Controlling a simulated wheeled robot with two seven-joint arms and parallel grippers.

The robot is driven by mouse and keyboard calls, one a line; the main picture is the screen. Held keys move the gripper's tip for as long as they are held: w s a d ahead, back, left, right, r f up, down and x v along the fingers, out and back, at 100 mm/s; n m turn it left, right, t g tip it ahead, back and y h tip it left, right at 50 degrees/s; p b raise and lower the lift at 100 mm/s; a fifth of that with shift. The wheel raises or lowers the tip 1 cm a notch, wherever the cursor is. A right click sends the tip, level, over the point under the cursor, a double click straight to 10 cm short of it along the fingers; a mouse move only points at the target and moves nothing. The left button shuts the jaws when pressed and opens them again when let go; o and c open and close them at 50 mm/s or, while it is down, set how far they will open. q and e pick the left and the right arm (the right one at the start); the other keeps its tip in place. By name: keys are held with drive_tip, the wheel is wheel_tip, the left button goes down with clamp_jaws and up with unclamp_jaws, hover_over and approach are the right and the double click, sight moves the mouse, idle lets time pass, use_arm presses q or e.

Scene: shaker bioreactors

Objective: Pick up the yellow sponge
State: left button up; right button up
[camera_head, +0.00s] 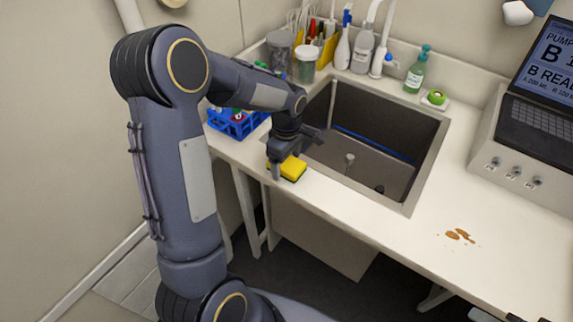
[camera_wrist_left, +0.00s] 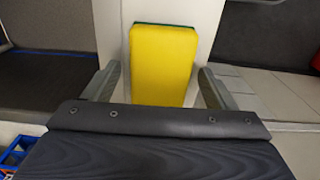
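The yellow sponge (camera_head: 292,169) lies on the white counter at the front left corner of the sink. It has a dark green layer on one face, which shows along its far edge in the left wrist view (camera_wrist_left: 162,65). My left gripper (camera_head: 279,168) is right at the sponge. In the left wrist view its two fingers (camera_wrist_left: 155,88) are spread, one on each side of the sponge, with gaps between. My right gripper does not show in either view.
The sink (camera_head: 365,140) lies right behind the sponge. A blue rack (camera_head: 234,124) stands to its left. Bottles and containers line the back. A brown spill (camera_head: 459,235) is on the counter at right, near a pump unit (camera_head: 530,120).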

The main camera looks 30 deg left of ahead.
sight(287, 163)
use_arm(q)
drive_tip(key=c, duration=0.9)
drive_tip(key=shift+r, duration=0.1)
drive_tip(key=shift+r, duration=0.55)
wheel_tip(287, 163, up, 2)
drive_tip(key=shift+s+d+r, duration=0.1)
drive_tip(key=shift+r, duration=0.1)
drive_tip(key=s+d+r+b, duration=0.2)
drive_tip(key=s+d+r, duration=0.4)
drive_tip(key=s+r, duration=0.3)
drive_tip(key=s, duration=0.3)
drive_tip(key=shift+s+r+b, duration=0.2)
drive_tip(key=shift+s+b, duration=0.05)
drive_tip(key=shift+b, duration=0.15)
